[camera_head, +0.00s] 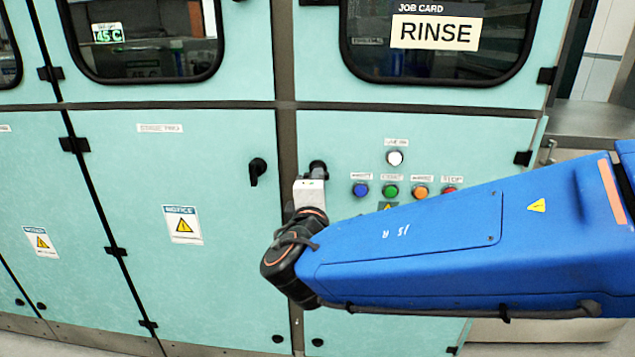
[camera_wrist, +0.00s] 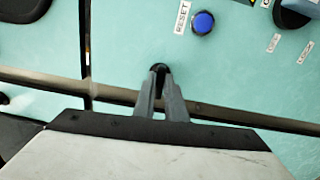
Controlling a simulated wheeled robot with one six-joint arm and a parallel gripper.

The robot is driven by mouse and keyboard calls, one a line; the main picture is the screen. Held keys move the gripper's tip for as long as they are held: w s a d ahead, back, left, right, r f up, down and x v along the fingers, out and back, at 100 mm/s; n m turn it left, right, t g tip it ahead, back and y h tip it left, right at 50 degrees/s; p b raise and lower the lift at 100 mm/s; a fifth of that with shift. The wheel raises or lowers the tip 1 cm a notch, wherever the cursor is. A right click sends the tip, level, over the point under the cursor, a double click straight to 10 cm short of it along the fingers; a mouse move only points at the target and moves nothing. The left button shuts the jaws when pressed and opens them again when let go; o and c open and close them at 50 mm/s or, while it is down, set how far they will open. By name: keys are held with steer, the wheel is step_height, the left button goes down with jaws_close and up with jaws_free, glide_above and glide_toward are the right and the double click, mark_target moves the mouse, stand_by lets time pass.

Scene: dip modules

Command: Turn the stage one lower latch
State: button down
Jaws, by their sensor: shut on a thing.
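The lower latch (camera_head: 318,167) is a small black knob at the upper left of the lower turquoise panel (camera_head: 340,260) under the RINSE window. My gripper (camera_wrist: 160,80) is shut on this latch (camera_wrist: 159,67). In the wrist view the two grey fingertips meet close around its dark body, and only its tip shows beyond them. In the head view my wrist and the pale gripper body come up from below and hide the fingertips and most of the latch. The latch's angle cannot be told clearly.
A second black latch (camera_head: 257,169) sits left on the neighbouring door labelled stage two, across a dark frame post (camera_head: 286,140). To the right are a white lamp (camera_head: 395,158) and blue (camera_head: 361,190), green (camera_head: 390,191), orange (camera_head: 420,191) and red buttons, close above my arm.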

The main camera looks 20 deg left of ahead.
steer(key=shift+m, duration=0.4)
steer(key=c, duration=1.8)
jaws_free()
steer(key=v, duration=1.7)
steer(key=shift+s+d, duration=0.15)
